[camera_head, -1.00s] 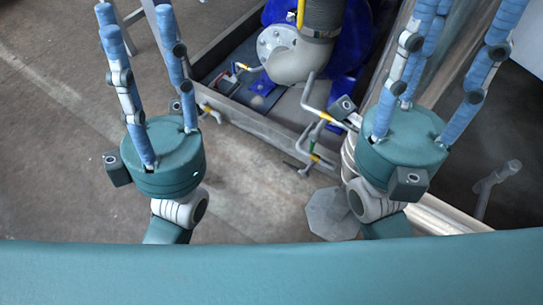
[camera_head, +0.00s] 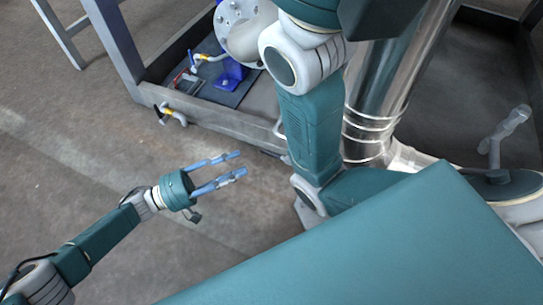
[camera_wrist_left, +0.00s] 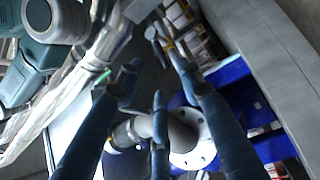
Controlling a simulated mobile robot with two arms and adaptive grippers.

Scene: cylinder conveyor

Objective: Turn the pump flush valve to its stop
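My left gripper (camera_head: 240,164) points right over the floor in front of the pump frame in the head view. Its blue fingers are apart with nothing between them, and they also show spread in the left wrist view (camera_wrist_left: 158,82). A small tap with a yellow band (camera_head: 168,113) sticks out of the frame's front edge, apart from the fingers. Another yellow-marked fitting (camera_head: 205,58) and a small red handle (camera_head: 180,76) sit inside the frame. I cannot tell which of these is the flush valve. My right gripper's fingers are out of view; my right arm rises to the top edge.
The pump's grey flange (camera_head: 232,14) and the metal frame (camera_head: 215,122) stand at the top. A shiny steel pipe (camera_head: 378,95) rises behind my right arm, which hides part of the frame. The floor (camera_head: 110,150) at the left is clear.

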